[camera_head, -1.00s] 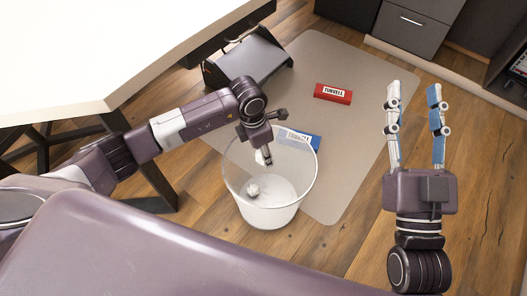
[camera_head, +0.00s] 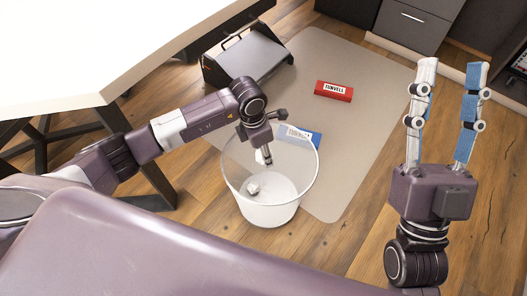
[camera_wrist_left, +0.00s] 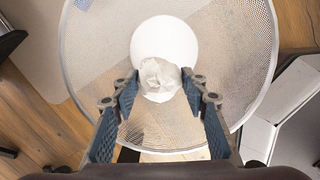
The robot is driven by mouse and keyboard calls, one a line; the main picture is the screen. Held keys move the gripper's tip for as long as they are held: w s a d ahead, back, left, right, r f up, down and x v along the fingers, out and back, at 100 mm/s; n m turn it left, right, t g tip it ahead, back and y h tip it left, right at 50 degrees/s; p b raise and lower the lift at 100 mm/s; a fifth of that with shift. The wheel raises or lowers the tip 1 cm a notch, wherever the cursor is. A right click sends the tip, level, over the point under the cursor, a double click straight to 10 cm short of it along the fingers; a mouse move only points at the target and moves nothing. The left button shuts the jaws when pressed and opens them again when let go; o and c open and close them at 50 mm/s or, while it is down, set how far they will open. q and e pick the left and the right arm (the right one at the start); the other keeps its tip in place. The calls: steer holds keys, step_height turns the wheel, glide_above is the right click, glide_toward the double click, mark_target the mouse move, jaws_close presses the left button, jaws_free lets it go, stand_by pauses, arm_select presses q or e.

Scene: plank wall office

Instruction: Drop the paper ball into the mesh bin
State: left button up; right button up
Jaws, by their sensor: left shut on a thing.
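The mesh bin (camera_head: 306,182) stands on the floor in the head view, whitish and see-through, with its open top facing up. My left gripper (camera_head: 266,160) points down over it. In the left wrist view the same gripper (camera_wrist_left: 159,80) is shut on the crumpled white paper ball (camera_wrist_left: 160,74), with the bin's rim (camera_wrist_left: 66,62) around and below it. In the head view a small white lump (camera_head: 253,189) shows within the bin's outline; I cannot tell whether it is the held ball. My right gripper (camera_head: 452,68) is open, empty and raised at the right.
A red box (camera_head: 333,91) lies on the beige floor mat (camera_head: 345,140), and a blue box (camera_head: 308,134) lies just behind the bin. A white-topped desk (camera_head: 75,55) fills the upper left, with a dark stand (camera_head: 243,55) near it. Grey drawers (camera_head: 412,27) stand at the back.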

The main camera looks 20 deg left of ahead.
mark_target(260, 153)
arm_select(q)
steer(key=o, duration=0.8)
steer(key=shift+r, duration=0.1)
steer(key=r, duration=0.7)
steer(key=shift+s+a+r, duration=0.15)
steer(key=shift+s+a, duration=0.2)
steer(key=shift+a, duration=0.05)
